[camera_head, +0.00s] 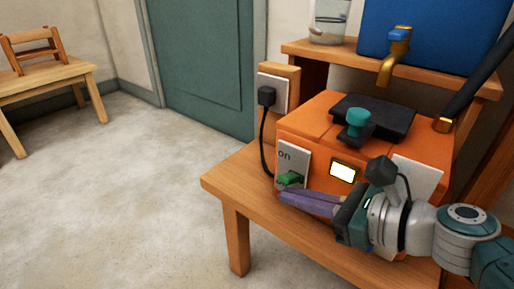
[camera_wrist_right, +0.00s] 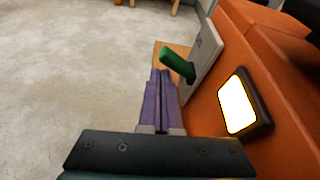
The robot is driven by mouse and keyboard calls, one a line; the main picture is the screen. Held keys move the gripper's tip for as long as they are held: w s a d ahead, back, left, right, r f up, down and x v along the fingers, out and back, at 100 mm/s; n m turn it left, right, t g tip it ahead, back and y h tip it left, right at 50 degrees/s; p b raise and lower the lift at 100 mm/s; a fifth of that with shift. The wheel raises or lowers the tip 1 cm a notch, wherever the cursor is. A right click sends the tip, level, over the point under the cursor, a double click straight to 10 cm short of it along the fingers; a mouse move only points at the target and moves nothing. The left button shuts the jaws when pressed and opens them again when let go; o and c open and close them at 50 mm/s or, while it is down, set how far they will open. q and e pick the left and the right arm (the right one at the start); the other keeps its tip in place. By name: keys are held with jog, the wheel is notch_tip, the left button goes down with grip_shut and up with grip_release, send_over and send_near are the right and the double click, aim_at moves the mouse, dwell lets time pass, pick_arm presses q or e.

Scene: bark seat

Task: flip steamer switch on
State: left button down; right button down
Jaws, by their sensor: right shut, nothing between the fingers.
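The orange steamer box (camera_head: 310,128) stands on a wooden table. On its front left is a pale switch plate (camera_head: 292,158) marked "on" near its top. A green switch lever (camera_head: 290,179) sticks out low on the plate, below the word. My right gripper (camera_head: 283,197) is shut and empty, its purple fingers just below the lever. In the right wrist view the lever (camera_wrist_right: 177,64) is just beyond the fingertips (camera_wrist_right: 162,72); I cannot tell whether they touch. My left gripper is not in view.
A lit white panel (camera_head: 343,172) is on the steamer front, right of the switch. A brass tap (camera_head: 392,62) hangs above. Open floor (camera_head: 120,190) lies to the left.

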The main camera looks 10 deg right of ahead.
jog(key=shift+a+r+p, duration=0.1)
jog(key=shift+r+p, duration=0.4)
jog(key=shift+r, duration=0.2)
jog(key=shift+r, duration=0.15)
jog(key=p+v, duration=0.4)
jog(key=v, duration=0.6)
jog(key=shift+f, duration=0.4)
jog(key=shift+s+p, duration=0.15)
jog(key=shift+p, duration=0.2)
